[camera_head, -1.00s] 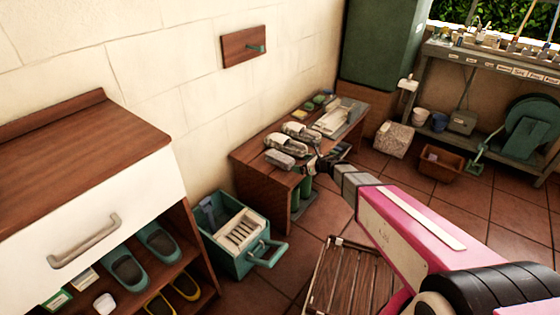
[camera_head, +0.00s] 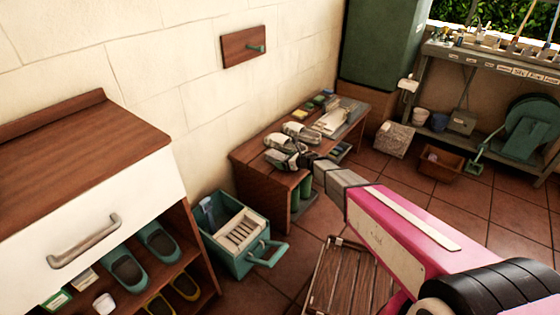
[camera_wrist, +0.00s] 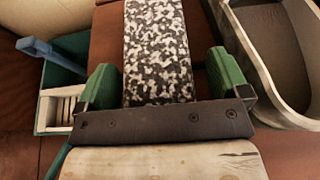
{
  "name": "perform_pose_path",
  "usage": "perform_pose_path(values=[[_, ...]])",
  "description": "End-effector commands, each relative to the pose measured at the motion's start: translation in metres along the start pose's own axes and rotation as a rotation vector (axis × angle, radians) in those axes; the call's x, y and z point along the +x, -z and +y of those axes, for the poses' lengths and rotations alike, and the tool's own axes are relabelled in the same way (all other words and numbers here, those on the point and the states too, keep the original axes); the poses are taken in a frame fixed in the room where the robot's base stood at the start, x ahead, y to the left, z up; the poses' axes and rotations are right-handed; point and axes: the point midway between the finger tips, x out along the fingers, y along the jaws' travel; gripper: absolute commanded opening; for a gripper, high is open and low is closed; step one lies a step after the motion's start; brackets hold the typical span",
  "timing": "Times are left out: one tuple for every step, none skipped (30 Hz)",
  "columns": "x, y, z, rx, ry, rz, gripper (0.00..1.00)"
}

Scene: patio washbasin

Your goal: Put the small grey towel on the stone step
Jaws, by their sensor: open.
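The small grey towel (camera_wrist: 157,50) appears to be the folded, black-and-white speckled strip in the wrist view. It lies on the near end of the wooden bench (camera_head: 250,165). My gripper (camera_wrist: 163,85) is open, with one green finger on each side of the towel; I cannot tell whether they touch it. In the head view my gripper (camera_head: 303,160) is at the bench's near end and partly covers the towel (camera_head: 277,158). A pale speckled block (camera_head: 396,140), probably the stone step, stands on the floor beyond the bench.
Pale slippers (camera_head: 300,132) lie beside the towel; one grey rim (camera_wrist: 265,75) is close right of my gripper in the wrist view. A teal crate (camera_head: 222,255) stands below the bench's near end. A slatted wooden stand (camera_head: 345,280) is in front. Tiled floor is clear between.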

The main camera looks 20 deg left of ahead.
Motion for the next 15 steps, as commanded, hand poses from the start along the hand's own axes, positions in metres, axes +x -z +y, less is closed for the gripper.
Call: perform_pose_path(values=[[-0.0003,0.0000,0.0002,0.000,0.000,0.000,0.94],[-0.0006,0.0000,0.0002,0.000,0.000,0.000,0.94],[-0.0007,-0.0001,0.0002,0.000,0.000,0.000,0.94],[-0.0007,-0.0001,0.0003,0.000,0.000,0.000,0.94],[-0.0007,-0.0001,0.0003,0.000,0.000,0.000,0.87],[-0.0008,-0.0001,0.0003,0.000,0.000,0.000,0.74],[-0.0008,-0.0001,0.0003,0.000,0.000,0.000,0.64],[-0.0008,-0.0001,0.0003,0.000,0.000,0.000,0.55],[-0.0008,0.0000,0.0003,0.000,0.000,0.000,0.42],[-0.0008,0.0000,0.0003,0.000,0.000,0.000,0.35],[-0.0008,0.0000,0.0003,0.000,0.000,0.000,0.35],[-0.0010,-0.0003,0.0004,0.001,0.000,-0.001,0.31],[-0.0010,-0.0002,0.0003,0.001,0.000,-0.001,0.31],[-0.0010,-0.0002,0.0003,0.001,0.000,-0.001,0.31],[-0.0010,-0.0002,0.0003,0.001,0.000,-0.001,0.31]])
